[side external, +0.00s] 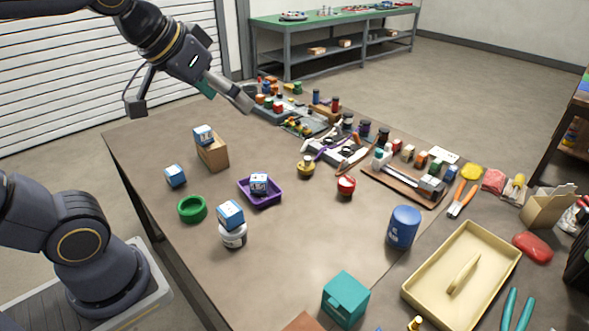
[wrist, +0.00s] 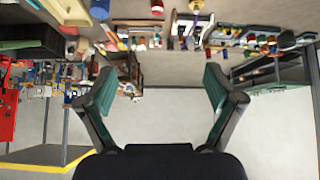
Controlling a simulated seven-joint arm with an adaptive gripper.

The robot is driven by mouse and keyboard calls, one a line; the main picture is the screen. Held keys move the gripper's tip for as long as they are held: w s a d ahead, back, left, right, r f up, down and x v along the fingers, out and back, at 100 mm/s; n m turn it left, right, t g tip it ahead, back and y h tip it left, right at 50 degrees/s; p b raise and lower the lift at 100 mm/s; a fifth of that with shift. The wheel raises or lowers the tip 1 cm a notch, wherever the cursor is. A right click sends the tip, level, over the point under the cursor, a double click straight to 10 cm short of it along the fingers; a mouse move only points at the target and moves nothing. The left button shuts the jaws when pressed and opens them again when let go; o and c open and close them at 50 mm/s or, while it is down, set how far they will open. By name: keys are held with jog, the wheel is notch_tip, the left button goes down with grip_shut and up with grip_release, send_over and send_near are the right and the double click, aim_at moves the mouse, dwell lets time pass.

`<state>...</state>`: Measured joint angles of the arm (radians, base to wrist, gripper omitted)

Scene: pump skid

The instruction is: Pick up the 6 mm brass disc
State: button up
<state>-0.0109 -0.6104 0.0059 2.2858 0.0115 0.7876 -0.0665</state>
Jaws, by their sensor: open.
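I cannot make out the 6 mm brass disc in either view; it may be too small to see or hidden among the many small parts. My gripper (side external: 240,98) is raised at the far left of the table, above its back edge, tilted down to the right. In the wrist view my gripper (wrist: 158,85) has its two green-lined fingers spread wide with nothing between them.
The brown table (side external: 290,235) holds a purple tray (side external: 262,201), green ring (side external: 192,209), cardboard block (side external: 213,152), blue can (side external: 403,227), teal box (side external: 345,298) and cream tray (side external: 412,291). Small parts crowd the back and right. The left front is fairly clear.

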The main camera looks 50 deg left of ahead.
jog(key=w+a+r+n, duration=0.1)
jog(key=w+a+r, duration=0.1)
jog(key=w, duration=0.8)
jog(key=n+g+y, duration=0.1)
jog(key=n+g, duration=0.1)
jog(key=g, duration=0.2)
send_over(306, 159)
jog(key=s+d, duration=0.2)
jog(key=s, duration=0.4)
notch_tip(306, 159, down, 26)
jog(key=x, duration=0.9)
jog(key=shift+w+a+f, duration=0.15)
jog(key=shift+w+a, duration=0.05)
jog(key=shift+w, duration=0.15)
jog(key=shift+w+x, duration=0.2)
jog(key=shift+x, duration=1.3)
jog(key=shift+w+x, duration=0.2)
jog(key=shift+x, duration=1.3)
jog(key=shift+a, duration=0.15)
jog(key=c, duration=1.3)
jog(key=shift+r, duration=0.3)
